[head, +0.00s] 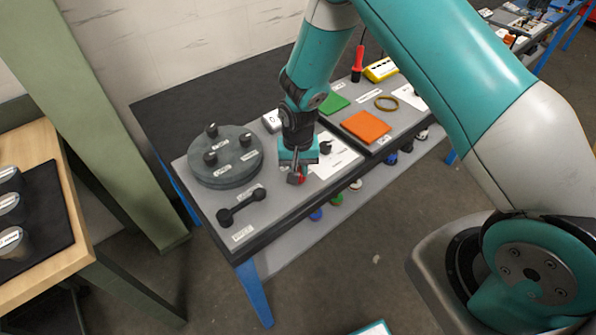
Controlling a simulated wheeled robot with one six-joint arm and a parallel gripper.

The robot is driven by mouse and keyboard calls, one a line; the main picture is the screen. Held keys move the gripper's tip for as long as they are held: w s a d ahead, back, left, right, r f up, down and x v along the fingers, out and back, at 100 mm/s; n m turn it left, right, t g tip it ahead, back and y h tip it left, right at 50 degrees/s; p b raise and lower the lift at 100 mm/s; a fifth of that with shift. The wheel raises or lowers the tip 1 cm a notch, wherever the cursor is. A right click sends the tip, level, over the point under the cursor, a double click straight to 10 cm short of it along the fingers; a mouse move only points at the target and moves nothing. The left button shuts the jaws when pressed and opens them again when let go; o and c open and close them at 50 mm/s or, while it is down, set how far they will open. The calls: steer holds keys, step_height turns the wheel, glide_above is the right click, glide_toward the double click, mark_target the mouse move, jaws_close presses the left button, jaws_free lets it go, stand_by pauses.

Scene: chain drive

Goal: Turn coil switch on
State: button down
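My gripper (297,172) points down over the front part of the grey board on the table. A small red and dark piece (301,178) shows right at its fingertips. I cannot tell whether the fingers hold it, touch it or only stand in front of it. A small white box (271,121) with a dark mark on top sits just behind and left of my gripper, partly hidden by the arm. It may be the coil switch, but its label is too small to read. The gap between the fingers is too small to make out.
A round grey plate (226,170) with three black knobs stands left of my gripper. A black dumbbell-shaped link (241,206) lies in front of it. An orange pad (365,127), a green pad (334,103), a ring (386,103) and a yellow device (381,69) lie to the right.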

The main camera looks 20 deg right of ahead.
steer(key=m+b, duration=0.2)
steer(key=m, duration=0.3)
steer(key=shift+m, duration=0.3)
steer(key=m+b, duration=0.1)
steer(key=m, duration=0.4)
steer(key=shift+m, duration=0.3)
steer(key=c, duration=1)
jaws_free()
steer(key=shift+c, duration=0.2)
step_height(320, 180, up, 18)
steer(key=b, duration=0.3)
steer(key=shift+f, duration=0.25)
steer(key=shift+a, duration=0.1)
